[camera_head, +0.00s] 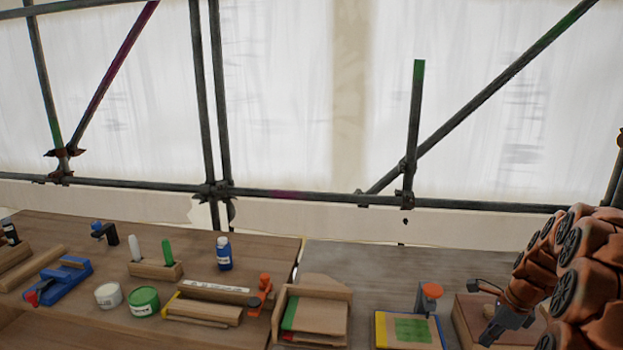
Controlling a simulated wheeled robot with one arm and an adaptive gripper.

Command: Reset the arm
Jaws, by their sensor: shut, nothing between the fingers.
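My arm (578,262), orange-brown with dark round joint covers, is folded at the right edge of the head view. My gripper (490,336) is dark grey and points down and to the left at the lower right. It is shut and empty. It hangs in front of a brown wooden box or block (468,312) on the right-hand bench. Whether it touches that box cannot be told. The arm hides part of the box and the bench's right end.
A wooden tray (345,295) and a yellow-and-blue framed board with a green patch (412,330) lie left of my gripper. An orange-topped item (430,292) stands behind the board. The left bench holds a blue bottle (223,253), tubs and tools. Scaffold poles (300,198) run behind.

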